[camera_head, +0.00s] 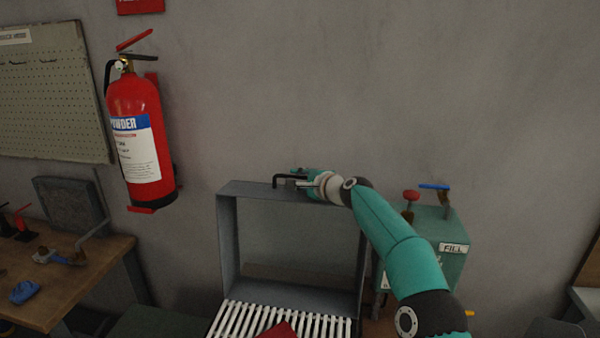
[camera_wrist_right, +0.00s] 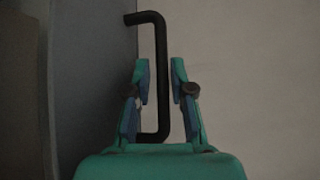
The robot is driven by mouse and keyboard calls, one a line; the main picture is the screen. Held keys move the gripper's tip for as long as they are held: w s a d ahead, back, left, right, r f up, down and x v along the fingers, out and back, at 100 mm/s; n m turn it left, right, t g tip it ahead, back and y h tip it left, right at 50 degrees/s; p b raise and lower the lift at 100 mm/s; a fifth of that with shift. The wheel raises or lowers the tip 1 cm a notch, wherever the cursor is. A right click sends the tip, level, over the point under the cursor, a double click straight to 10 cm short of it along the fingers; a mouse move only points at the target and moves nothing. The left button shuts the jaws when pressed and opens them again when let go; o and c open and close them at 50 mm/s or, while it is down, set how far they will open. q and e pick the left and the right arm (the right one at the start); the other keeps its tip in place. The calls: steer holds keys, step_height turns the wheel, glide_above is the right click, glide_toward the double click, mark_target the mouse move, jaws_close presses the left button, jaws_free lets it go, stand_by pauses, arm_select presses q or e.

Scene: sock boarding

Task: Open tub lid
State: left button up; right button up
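In the right wrist view the handle (camera_wrist_right: 162,75) is a bent bar beside a dark grey panel (camera_wrist_right: 90,80). My right gripper (camera_head: 298,181) is at the handle. In the wrist view its fingers (camera_wrist_right: 160,68) are apart, one on each side of the bar, with a gap on the left; the right finger is close to the bar, contact unclear. My left gripper is out of view.
White slats (camera_head: 240,319) lie below the frame, with a red piece (camera_head: 278,331) on them. A teal box (camera_head: 445,263) marked FILL with valves stands to the right. A red fire extinguisher (camera_head: 135,95) hangs left, above a wooden bench (camera_head: 80,275).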

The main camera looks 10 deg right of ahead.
steer(key=shift+w, duration=0.1)
jaws_close()
steer(key=shift+a+f, duration=0.1)
steer(key=shift+f, duration=0.05)
